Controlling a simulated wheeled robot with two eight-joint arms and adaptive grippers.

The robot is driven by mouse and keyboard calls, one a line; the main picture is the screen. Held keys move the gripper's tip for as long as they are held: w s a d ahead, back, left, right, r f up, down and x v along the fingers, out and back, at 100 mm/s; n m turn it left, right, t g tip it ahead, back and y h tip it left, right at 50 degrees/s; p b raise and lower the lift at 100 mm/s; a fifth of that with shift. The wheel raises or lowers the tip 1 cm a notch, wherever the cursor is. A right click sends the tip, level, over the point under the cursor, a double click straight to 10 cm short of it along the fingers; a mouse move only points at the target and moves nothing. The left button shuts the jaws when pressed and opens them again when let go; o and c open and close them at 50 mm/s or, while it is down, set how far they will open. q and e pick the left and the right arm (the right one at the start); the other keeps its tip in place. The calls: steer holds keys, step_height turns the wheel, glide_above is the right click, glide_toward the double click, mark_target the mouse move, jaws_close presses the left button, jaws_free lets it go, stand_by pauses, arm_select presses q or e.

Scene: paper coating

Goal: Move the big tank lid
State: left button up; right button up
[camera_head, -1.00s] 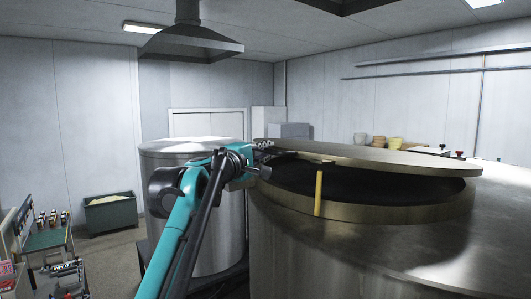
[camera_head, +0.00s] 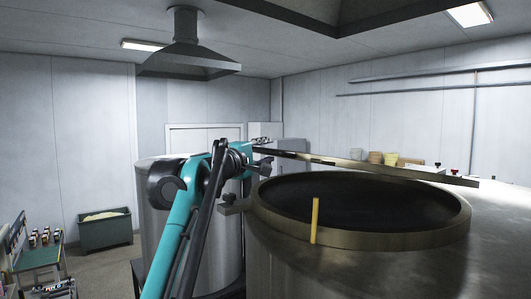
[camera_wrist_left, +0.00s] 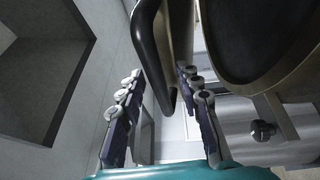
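The big tank lid (camera_head: 400,172) shows nearly edge-on in the head view, a thin metal disc above the tank's far rim, sloping down to the right. The big metal tank (camera_head: 277,270) stands at the right with its round dark opening (camera_head: 360,203) uncovered. My left gripper (camera_head: 262,146) is at the lid's left end. In the left wrist view, a dark curved handle (camera_wrist_left: 147,42) runs between the two spread fingers of my left gripper (camera_wrist_left: 160,75). Gaps show beside the handle, so the fingers look open around it. My right gripper is not in view.
A yellow upright bar (camera_head: 315,222) stands at the tank's front rim. A second metal tank (camera_head: 228,245) stands behind my left arm. A grey-green bin (camera_head: 105,232) and a cart (camera_head: 40,255) are at left. A hood (camera_head: 188,62) hangs overhead.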

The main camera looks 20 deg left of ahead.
arm_select(q)
steer(key=r+v, duration=0.1)
steer(key=v, duration=1.1)
steer(key=shift+f, duration=0.45)
steer(key=s+d+f+m+g+b, duration=0.25)
steer(key=f+b, duration=0.45)
steer(key=f, duration=0.8)
steer(key=s+d+f+m+g+h+b, duration=0.1)
steer(key=s+d+f+m+g+b, duration=0.2)
steer(key=f+b, duration=0.8)
steer(key=s+d+f+m+g+b, duration=0.1)
steer(key=s+d+f+m+b, duration=0.3)
steer(key=f, duration=1.6)
steer(key=s+a+f+m+g+y+b, duration=0.1)
steer(key=s+f+b, duration=0.4)
steer(key=f, duration=1.2)
steer(key=s+a+f+m+g+y+b, duration=0.2)
steer(key=s+f+b, duration=0.4)
steer(key=f, duration=1.2)
steer(key=s+a+f+m+g+y+b, duration=0.1)
steer(key=s+f+b, duration=0.4)
steer(key=f, duration=1.2)
steer(key=m+y+b, duration=0.1)
steer(key=b, duration=0.3)
steer(key=shift+s+a+f+m+g+y, duration=0.2)
steer(key=shift+s+m+g+y, duration=0.15)
steer(key=shift+y, duration=0.05)
